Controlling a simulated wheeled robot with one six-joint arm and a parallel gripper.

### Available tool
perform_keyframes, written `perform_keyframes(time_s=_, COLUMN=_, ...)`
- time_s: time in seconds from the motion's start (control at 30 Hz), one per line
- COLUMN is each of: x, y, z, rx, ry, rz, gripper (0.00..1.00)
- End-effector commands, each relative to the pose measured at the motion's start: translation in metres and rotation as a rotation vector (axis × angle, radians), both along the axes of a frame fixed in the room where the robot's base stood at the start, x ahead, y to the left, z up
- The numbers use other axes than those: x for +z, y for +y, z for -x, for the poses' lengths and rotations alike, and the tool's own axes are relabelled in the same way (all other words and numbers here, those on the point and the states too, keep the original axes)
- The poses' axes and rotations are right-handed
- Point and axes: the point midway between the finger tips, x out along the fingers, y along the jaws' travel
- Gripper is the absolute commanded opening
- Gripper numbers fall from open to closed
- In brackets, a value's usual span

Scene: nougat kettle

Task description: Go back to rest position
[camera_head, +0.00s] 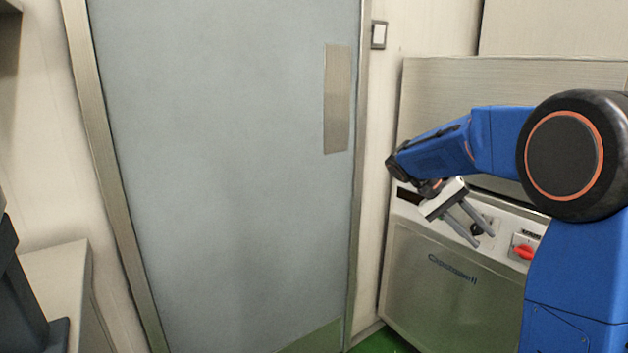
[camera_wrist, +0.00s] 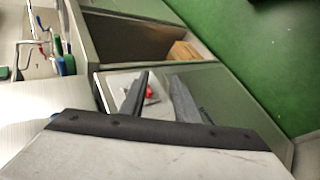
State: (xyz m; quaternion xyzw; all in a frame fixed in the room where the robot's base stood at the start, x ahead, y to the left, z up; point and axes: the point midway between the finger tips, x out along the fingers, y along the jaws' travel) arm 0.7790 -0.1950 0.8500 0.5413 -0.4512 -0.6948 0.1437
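My gripper (camera_head: 484,239) hangs from my blue arm at the right of the head view, its two grey fingers pointing down and slightly right. The fingers are apart, with nothing between them. It is in front of the steel machine (camera_head: 440,285), near its control panel. In the wrist view, both fingers of my gripper (camera_wrist: 160,78) stick out past a dark-edged plate and are spread apart.
A red switch (camera_head: 523,251) sits on the machine's panel, right of my gripper. A closed grey-blue door (camera_head: 220,170) with a metal push plate (camera_head: 338,100) fills the middle. A pale counter (camera_head: 60,285) stands at the left. Green floor (camera_wrist: 270,60) shows in the wrist view.

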Motion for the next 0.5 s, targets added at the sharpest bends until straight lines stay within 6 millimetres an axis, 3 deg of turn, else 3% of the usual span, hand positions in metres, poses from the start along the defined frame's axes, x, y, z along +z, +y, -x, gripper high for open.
perform_keyframes(time_s=0.1, x=0.001, y=0.005, z=0.032, rx=0.042, ry=-0.027, rz=-0.093, gripper=0.29)
perform_keyframes(time_s=0.5, x=-0.013, y=0.032, z=0.126, rx=0.204, ry=-0.14, rz=-0.374, gripper=0.29)
